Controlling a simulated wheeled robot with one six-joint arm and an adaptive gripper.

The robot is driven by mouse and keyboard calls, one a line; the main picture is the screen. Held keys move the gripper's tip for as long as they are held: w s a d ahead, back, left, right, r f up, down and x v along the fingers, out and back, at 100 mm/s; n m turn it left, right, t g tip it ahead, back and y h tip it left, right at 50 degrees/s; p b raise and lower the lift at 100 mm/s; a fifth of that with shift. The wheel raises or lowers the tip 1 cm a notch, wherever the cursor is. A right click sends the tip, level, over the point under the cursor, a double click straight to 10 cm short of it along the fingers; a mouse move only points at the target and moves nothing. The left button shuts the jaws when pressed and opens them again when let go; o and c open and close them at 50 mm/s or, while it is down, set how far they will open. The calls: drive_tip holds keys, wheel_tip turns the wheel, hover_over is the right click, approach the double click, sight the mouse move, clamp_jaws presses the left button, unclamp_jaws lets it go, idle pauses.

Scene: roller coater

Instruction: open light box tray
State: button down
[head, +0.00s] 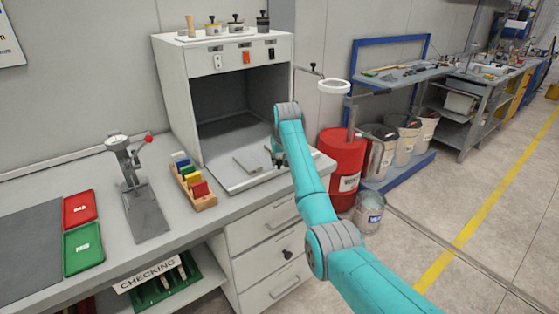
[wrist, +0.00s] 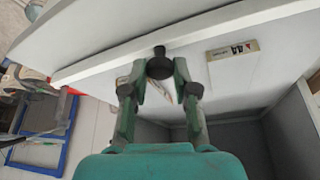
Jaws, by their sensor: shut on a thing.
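The light box (head: 178,95) is a white cabinet with a dark open front, standing on the counter. Its light grey tray (head: 225,179) lies at the bottom of the opening and reaches forward out of it. A small flat plate rests on the tray. My gripper (head: 278,160) is at the tray's right front, partly hidden by my arm in the head view. In the wrist view my gripper (wrist: 160,82) has its two fingers around a black knob (wrist: 159,66) at a pale panel edge.
A rack of coloured blocks (head: 195,188) and a gauge stand (head: 140,185) are left of the box. Small pots stand on its top. Drawers (head: 262,232) are below the counter. A red drum (head: 340,160) and pails stand to the right. The floor at right is clear.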

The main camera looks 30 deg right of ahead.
drive_tip(key=c, duration=0.9)
unclamp_jaws()
drive_tip(key=v, duration=1.2)
